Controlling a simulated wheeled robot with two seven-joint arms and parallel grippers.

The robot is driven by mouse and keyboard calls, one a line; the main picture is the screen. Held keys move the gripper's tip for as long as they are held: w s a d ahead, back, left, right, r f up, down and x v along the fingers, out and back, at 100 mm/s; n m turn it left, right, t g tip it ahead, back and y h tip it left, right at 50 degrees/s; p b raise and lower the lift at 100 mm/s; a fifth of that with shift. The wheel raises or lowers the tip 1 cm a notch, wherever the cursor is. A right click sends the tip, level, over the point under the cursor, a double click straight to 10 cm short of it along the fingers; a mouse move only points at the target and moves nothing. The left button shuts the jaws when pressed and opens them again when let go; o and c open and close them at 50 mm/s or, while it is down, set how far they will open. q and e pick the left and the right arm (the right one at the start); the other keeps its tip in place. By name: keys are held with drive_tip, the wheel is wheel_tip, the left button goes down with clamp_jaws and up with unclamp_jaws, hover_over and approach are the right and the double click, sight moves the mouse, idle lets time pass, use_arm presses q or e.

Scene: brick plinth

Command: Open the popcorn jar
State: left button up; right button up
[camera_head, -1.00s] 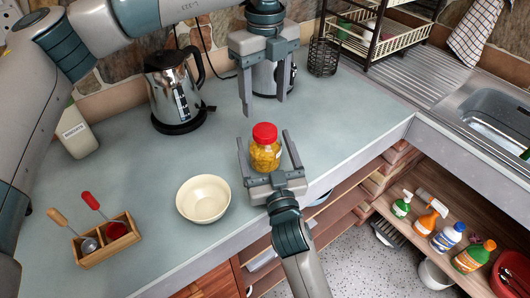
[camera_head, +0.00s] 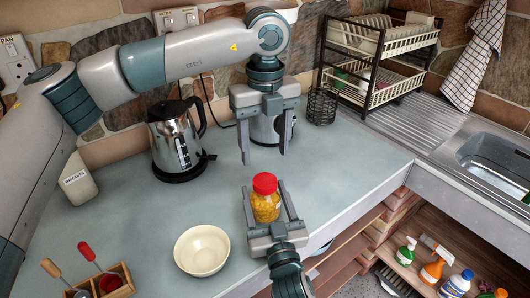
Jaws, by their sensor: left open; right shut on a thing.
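The popcorn jar (camera_head: 265,205) is a clear jar of yellow kernels with a red lid (camera_head: 265,183), which is on the jar. It is upright near the counter's front edge. My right gripper (camera_head: 266,205) comes from the front edge and is shut on the jar's body, one finger on each side. My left gripper (camera_head: 264,158) is open and empty, pointing down above and behind the jar, with a gap between its fingertips and the lid.
A cream bowl (camera_head: 202,251) stands left of the jar. A steel kettle (camera_head: 176,142) and a metal canister (camera_head: 263,128) are behind. A wooden box with utensils (camera_head: 113,281) is at front left. A dish rack (camera_head: 375,60) and sink (camera_head: 490,160) are at right.

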use_arm(q)
drive_tip(key=m, duration=1.1)
drive_tip(key=shift+m, duration=0.3)
drive_tip(key=m, duration=0.7)
drive_tip(key=shift+m, duration=0.3)
drive_tip(key=m, duration=1.4)
drive_tip(key=shift+m, duration=0.4)
drive_tip(key=m, duration=1.7)
drive_tip(key=shift+f, duration=0.15)
